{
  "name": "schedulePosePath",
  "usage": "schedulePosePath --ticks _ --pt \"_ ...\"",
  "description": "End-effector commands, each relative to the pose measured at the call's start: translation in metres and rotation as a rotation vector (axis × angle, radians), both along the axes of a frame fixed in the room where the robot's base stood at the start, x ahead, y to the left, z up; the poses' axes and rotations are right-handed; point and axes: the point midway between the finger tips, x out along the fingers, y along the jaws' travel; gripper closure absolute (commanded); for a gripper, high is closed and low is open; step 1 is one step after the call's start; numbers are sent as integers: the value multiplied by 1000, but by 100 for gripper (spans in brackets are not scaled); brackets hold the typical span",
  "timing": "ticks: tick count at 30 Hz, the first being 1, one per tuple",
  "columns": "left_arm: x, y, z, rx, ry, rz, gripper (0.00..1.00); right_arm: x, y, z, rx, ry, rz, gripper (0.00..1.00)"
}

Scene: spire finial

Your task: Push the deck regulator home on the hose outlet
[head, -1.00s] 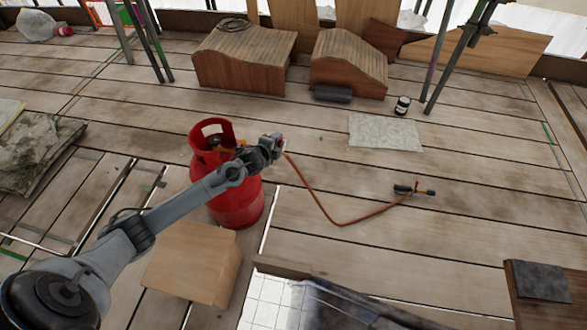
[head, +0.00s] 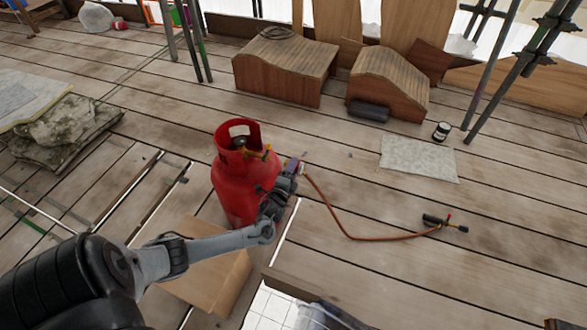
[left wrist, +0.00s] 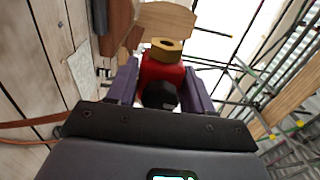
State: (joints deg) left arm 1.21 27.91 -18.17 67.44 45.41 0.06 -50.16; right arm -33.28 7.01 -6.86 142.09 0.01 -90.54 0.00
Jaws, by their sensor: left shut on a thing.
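My left gripper (head: 292,168) is at the right side of the red gas cylinder (head: 232,192), close to its upper part. In the left wrist view its two purple fingers (left wrist: 162,88) are shut on a red body with a brass nut and a black round part, which I take for the deck regulator (left wrist: 160,70). In the head view the gripper mostly hides it. A brass valve (head: 260,153) shows at the cylinder's top, beside the gripper. I cannot tell whether the regulator touches its outlet. The orange hose (head: 345,230) runs from beside the gripper. My right gripper is out of view.
The hose ends at a torch-like tool (head: 443,223) on the planks. A cardboard-coloured box (head: 215,275) stands in front of the cylinder. Two wooden ramped blocks (head: 285,68) and scaffold poles (head: 515,65) stand behind. The planks right of the hose are mostly clear.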

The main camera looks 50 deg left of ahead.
Motion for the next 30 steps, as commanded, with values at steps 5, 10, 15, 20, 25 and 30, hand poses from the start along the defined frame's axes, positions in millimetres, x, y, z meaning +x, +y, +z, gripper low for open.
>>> schedulePosePath --ticks 5,10,15,20,25,30 --pt "0 0 1 0 -1 0 75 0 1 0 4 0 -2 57" --pt "0 1 1 -1 -1 0 75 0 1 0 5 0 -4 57" --pt "-3 6 1 1 -1 0 75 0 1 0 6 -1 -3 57" --pt "-8 13 1 1 1 0 75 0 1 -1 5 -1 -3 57" --pt "-15 24 1 1 1 0 75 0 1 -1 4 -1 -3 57" --pt "-23 36 0 0 0 1 75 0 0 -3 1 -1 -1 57"
